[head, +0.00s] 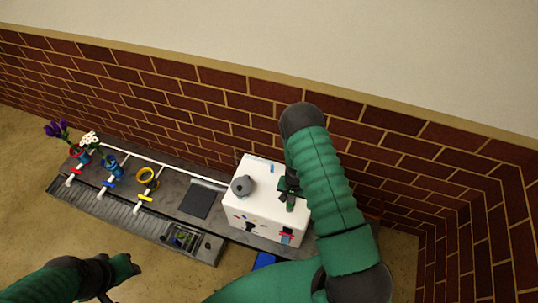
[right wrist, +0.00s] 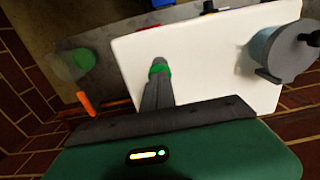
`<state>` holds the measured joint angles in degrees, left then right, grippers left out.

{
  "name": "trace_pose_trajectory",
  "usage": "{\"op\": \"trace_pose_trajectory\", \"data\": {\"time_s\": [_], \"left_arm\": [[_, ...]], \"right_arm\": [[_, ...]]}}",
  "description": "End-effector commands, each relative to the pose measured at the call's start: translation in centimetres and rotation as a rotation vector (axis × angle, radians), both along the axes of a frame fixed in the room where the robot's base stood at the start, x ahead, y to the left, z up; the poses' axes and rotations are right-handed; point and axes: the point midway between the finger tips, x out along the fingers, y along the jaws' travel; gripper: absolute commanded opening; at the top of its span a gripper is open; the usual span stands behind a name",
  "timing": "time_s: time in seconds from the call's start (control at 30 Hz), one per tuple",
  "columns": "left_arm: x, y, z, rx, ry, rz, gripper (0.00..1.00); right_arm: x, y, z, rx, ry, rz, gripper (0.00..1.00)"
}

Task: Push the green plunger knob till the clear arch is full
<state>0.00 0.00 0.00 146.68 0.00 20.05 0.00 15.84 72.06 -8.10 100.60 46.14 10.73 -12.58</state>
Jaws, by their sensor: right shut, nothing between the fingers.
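A round green knob (right wrist: 86,59) shows at the left of the right wrist view, beside the white box. A pale see-through piece (right wrist: 62,66) adjoins it; I cannot tell whether this is the clear arch. I cannot make out either one in the head view. My right gripper (right wrist: 159,68) is shut and empty over the white box's top, apart from the green knob in the picture. In the head view the right gripper (head: 290,196) is over the box's right part. My left gripper (head: 122,271) is low at the left; its jaws are unclear.
The white box (head: 263,180) has a grey round piece (head: 242,186) on top. An orange bar (right wrist: 85,103) is near the green knob. A brick wall stands behind.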

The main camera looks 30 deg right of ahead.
Motion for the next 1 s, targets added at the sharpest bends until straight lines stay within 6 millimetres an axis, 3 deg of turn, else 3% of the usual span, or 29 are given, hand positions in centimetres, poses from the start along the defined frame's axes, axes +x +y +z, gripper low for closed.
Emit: {"op": "trace_pose_trajectory", "data": {"time_s": [0.67,1.0], "left_arm": [[0.0,0.0,-2.4,0.000,0.000,0.000,0.36],[0.0,0.0,-0.9,0.000,0.000,0.000,0.36]], "right_arm": [[0.0,0.0,-2.9,0.000,0.000,0.001,0.00],[0.0,0.0,-1.2,0.001,-0.001,0.001,0.00]]}}
